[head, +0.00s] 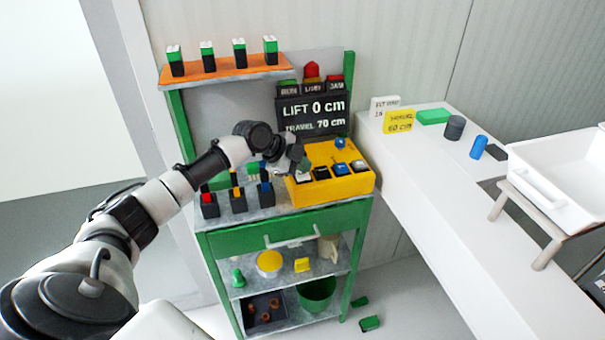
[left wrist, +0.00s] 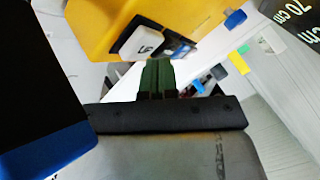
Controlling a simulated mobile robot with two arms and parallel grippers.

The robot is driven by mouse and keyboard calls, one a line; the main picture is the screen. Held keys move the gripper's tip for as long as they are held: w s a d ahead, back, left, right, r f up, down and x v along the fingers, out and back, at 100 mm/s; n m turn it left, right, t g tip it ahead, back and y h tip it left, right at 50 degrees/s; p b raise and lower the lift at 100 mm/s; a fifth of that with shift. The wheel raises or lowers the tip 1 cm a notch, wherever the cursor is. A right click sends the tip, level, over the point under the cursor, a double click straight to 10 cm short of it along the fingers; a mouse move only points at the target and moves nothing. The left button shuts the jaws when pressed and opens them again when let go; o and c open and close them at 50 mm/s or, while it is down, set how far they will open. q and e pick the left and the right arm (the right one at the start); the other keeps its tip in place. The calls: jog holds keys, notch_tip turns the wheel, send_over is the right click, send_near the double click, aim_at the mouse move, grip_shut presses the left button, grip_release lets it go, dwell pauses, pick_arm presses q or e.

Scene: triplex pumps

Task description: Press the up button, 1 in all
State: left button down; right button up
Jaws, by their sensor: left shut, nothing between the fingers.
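The yellow control box (head: 352,183) sits on the green workbench and carries a row of buttons. Its white button (head: 304,178), at the left end of the row, also shows in the left wrist view (left wrist: 136,42) with lettering that reads like "UP". My left gripper (head: 299,163) is shut and empty, above the left end of the box. In the left wrist view its closed fingertips (left wrist: 157,64) are right by the white button's edge. I cannot tell whether they touch it. My right gripper is not in view.
A dark display (head: 312,112) reads "LIFT 0 cm" and "TRAVEL 70 cm". Black blocks with coloured tops (head: 238,199) stand left of the box, close to my left arm. A blue knob (head: 340,143) is at the box's back. A white counter (head: 425,190) lies right.

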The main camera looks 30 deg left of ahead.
aim_at(302, 175)
pick_arm(q)
jog(key=shift+f+b, duration=0.4)
jog(key=shift+f, duration=0.2)
dwell(0.3)
jog(key=shift+r, duration=0.15)
jog(key=shift+r+p, duration=0.65)
jog(key=shift+r, duration=0.2)
jog(key=shift+r+p, duration=1.9)
jog(key=shift+r, duration=0.65)
